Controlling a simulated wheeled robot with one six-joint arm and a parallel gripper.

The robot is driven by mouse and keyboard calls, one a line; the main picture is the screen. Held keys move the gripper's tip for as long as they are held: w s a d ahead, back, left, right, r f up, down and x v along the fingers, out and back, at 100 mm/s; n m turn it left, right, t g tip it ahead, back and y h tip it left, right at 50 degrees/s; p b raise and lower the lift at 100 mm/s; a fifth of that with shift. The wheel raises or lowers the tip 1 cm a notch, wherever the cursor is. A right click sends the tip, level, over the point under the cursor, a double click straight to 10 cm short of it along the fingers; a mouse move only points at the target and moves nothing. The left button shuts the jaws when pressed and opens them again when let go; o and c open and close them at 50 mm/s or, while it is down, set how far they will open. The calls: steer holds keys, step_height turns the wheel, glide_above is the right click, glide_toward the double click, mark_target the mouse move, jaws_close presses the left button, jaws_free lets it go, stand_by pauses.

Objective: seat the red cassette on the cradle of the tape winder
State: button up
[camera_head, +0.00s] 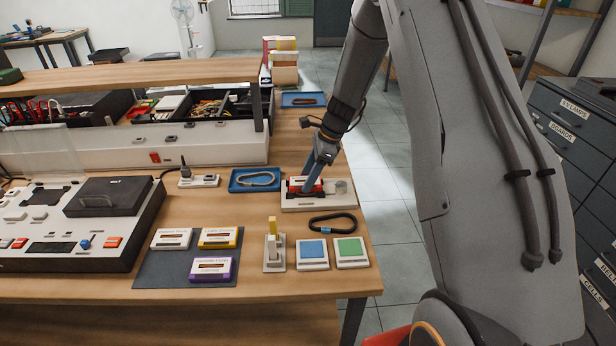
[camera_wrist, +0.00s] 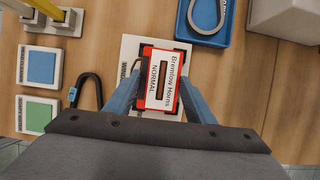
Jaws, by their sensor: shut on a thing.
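The red cassette (camera_wrist: 162,80), with a white label reading "Bremlow Horns NORMAL", is between the two blue-grey fingers of my gripper (camera_wrist: 161,88) in the wrist view. My gripper is shut on its sides. The tape winder (camera_wrist: 131,50) is a white base with dark cradle corners showing around the cassette. In the head view the cassette (camera_head: 298,184) is at the left part of the winder (camera_head: 318,205), under my gripper (camera_head: 309,184). It lies flat over the cradle and looks lined up with it. I cannot tell whether it rests fully down; the fingers hide its long sides.
A blue tray (camera_head: 238,187) with a grey loop stands left of the winder. Other cassettes (camera_head: 211,269) lie on a dark mat. The table's right edge is close.

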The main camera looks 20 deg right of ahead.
steer(key=shift+f+b, duration=0.3)
steer(key=shift+f, duration=0.4)
stand_by(1.1)
steer(key=o, duration=1.1)
steer(key=b+v, duration=0.2)
steer(key=v, duration=0.5)
steer(key=shift+d+r, duration=0.15)
steer(key=shift+r, duration=0.15)
step_height(320, 180, up, 6)
steer(key=p, duration=0.4)
steer(key=shift+p, duration=0.3)
steer(key=shift+s, duration=0.15)
